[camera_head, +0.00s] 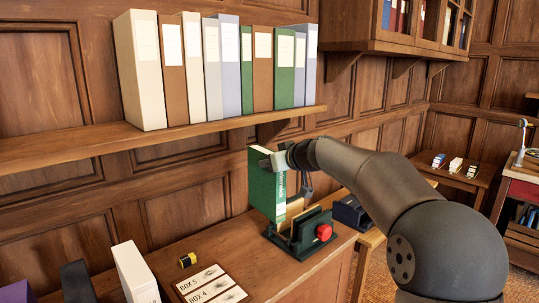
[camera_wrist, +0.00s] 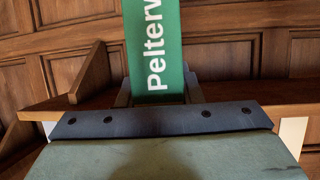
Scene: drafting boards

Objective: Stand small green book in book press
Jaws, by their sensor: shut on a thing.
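A green book (camera_head: 264,187) with white spine lettering stands nearly upright, held in my gripper (camera_head: 277,160), which is shut on it near its upper part. In the wrist view the green spine (camera_wrist: 152,45) with large white letters fills the upper middle. The dark green book press (camera_head: 300,248) with a red knob (camera_head: 323,232) sits on the desk below. The book's lower end is at the press's back left in the head view. I cannot tell whether it touches the press.
Binders (camera_head: 210,70) line the wall shelf (camera_head: 180,140) above left.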

